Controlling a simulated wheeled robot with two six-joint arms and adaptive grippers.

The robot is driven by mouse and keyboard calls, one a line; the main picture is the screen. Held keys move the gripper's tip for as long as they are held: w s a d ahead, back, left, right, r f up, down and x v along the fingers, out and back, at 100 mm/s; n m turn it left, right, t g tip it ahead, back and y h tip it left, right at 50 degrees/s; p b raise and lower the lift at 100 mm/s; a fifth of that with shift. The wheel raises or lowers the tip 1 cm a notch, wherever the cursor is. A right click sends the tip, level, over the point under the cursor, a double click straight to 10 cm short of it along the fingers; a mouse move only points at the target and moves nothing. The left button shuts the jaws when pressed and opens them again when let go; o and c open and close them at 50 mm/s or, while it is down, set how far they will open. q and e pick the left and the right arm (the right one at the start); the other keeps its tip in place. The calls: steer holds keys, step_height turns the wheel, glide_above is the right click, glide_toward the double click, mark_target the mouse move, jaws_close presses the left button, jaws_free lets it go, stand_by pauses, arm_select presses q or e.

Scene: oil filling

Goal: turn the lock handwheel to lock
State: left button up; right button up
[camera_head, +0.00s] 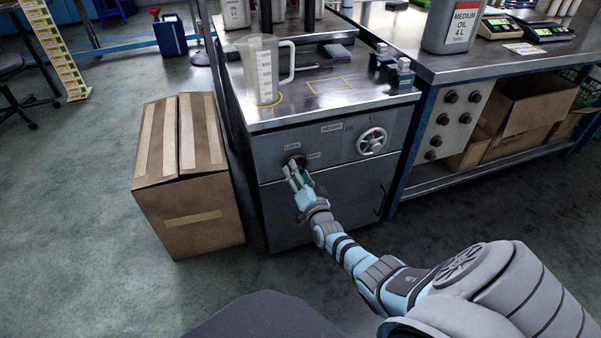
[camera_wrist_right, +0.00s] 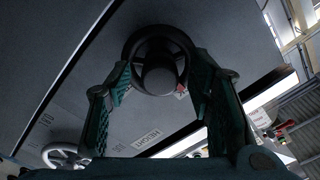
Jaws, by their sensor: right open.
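The dark lock handwheel (camera_wrist_right: 160,62) is on the front panel of the metal cabinet (camera_head: 335,202). In the head view it is mostly hidden behind my right gripper (camera_head: 296,178), next to the LOCK label (camera_head: 293,147). In the right wrist view my right gripper (camera_wrist_right: 160,78) is open, with one finger on each side of the wheel. The fingertips overlap its left and right edges in the picture; I cannot tell whether they touch it. A small red mark (camera_wrist_right: 181,88) shows at the wheel's lower right. My left gripper is not in view.
A white handwheel (camera_head: 371,141) sits on the panel to the right, by the HEIGHT label (camera_head: 332,127). A clear measuring jug (camera_head: 262,70) stands on the cabinet top. A cardboard box (camera_head: 187,175) stands on the floor left of the cabinet. Floor in front is clear.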

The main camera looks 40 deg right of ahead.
steer(key=v, duration=1.2)
